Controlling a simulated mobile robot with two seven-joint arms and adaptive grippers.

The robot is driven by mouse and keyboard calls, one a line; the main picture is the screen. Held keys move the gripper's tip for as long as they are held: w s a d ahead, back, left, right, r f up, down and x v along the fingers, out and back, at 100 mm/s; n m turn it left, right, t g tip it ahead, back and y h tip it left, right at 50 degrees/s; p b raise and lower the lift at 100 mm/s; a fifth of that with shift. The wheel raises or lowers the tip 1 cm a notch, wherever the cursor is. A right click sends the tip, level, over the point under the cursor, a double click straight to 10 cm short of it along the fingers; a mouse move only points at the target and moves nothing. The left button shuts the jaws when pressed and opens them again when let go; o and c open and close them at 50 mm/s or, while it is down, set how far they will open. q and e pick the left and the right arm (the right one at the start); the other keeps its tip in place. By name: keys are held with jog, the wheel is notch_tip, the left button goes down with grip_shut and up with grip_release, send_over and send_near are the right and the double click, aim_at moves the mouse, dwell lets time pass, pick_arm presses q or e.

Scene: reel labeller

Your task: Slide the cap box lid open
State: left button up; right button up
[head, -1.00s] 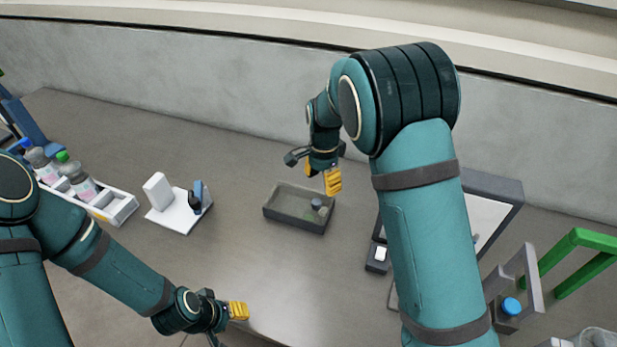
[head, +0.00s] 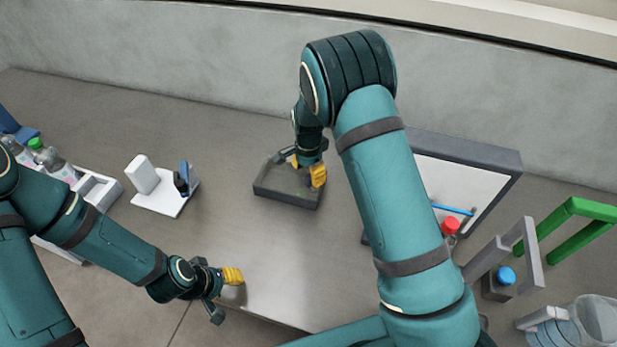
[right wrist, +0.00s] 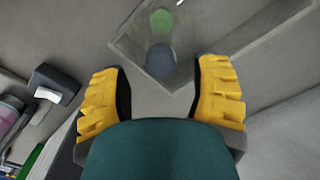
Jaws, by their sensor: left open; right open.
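The cap box (head: 285,199) is a shallow grey box on the table's middle. In the right wrist view its top (right wrist: 130,45) looks clear, with a green round cap (right wrist: 160,20) and a dark round piece (right wrist: 160,61) showing. I cannot tell if the dark piece is a knob on the lid or a cap inside. My left gripper (head: 230,281) is open and empty near the table's front edge.
A white stand (head: 165,202) is left of the box, and a bottle rack (head: 100,190) further left. To the right are a framed white panel (head: 460,185), a red-capped item (head: 450,227), grey and green frames (head: 575,215) and a clear bin (head: 597,318).

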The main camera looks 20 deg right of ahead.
jog(key=shift+f, duration=1.3)
grip_shut()
